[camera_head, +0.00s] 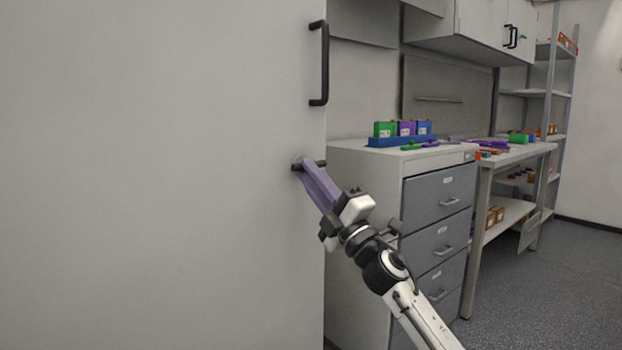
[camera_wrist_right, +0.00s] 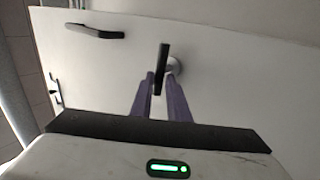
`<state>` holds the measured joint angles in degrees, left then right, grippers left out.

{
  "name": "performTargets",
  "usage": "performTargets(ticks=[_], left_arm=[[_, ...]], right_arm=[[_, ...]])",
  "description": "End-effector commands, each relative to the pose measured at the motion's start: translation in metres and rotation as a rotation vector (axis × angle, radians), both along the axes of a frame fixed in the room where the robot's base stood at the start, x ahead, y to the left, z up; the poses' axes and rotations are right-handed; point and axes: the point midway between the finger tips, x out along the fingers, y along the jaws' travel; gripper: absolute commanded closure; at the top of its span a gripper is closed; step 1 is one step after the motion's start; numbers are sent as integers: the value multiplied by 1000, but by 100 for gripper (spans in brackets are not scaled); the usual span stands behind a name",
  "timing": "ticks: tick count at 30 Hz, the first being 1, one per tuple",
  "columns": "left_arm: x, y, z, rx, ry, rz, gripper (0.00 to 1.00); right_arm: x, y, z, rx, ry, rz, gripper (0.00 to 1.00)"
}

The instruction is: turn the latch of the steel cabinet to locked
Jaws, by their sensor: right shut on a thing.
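The steel cabinet (camera_head: 160,180) has a large pale door that fills the left of the head view. A black bar latch (camera_head: 318,164) on a round grey base sits near the door's right edge, below a black door handle (camera_head: 324,63). In the head view the latch bar lies about level. My right gripper (camera_head: 303,168) is at the latch, with its purple fingers shut on it. In the right wrist view the dark latch bar (camera_wrist_right: 163,62) stands between the two fingertips (camera_wrist_right: 161,80), and the round base shows behind it. My left gripper is not in view.
A grey drawer cabinet (camera_head: 436,200) stands right of the door. On its top is a blue tray (camera_head: 385,141) with green, purple and blue blocks. A workbench (camera_head: 518,153) and a shelf rack (camera_head: 550,95) stand farther right. The floor (camera_head: 560,285) at right is clear.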

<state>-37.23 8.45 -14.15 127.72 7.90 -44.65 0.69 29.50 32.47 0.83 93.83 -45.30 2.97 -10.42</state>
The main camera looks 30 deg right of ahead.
Motion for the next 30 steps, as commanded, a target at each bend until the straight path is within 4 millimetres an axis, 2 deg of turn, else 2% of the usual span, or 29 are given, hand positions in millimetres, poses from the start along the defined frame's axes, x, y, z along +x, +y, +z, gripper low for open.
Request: performTargets(ticks=[7, 8, 10, 22, 30], left_arm=[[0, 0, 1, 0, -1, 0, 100], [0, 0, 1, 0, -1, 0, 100], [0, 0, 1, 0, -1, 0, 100], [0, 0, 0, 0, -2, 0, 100], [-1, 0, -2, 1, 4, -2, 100]], right_arm=[[-1, -2, 3, -4, -5, -6, 100], [-1, -2, 3, -4, -5, -6, 80], [-1, -2, 3, -3, -4, -6, 68], [-5, -1, -3, -1, -1, -2, 67], [-42, -4, -29, 1, 1, -2, 67]])
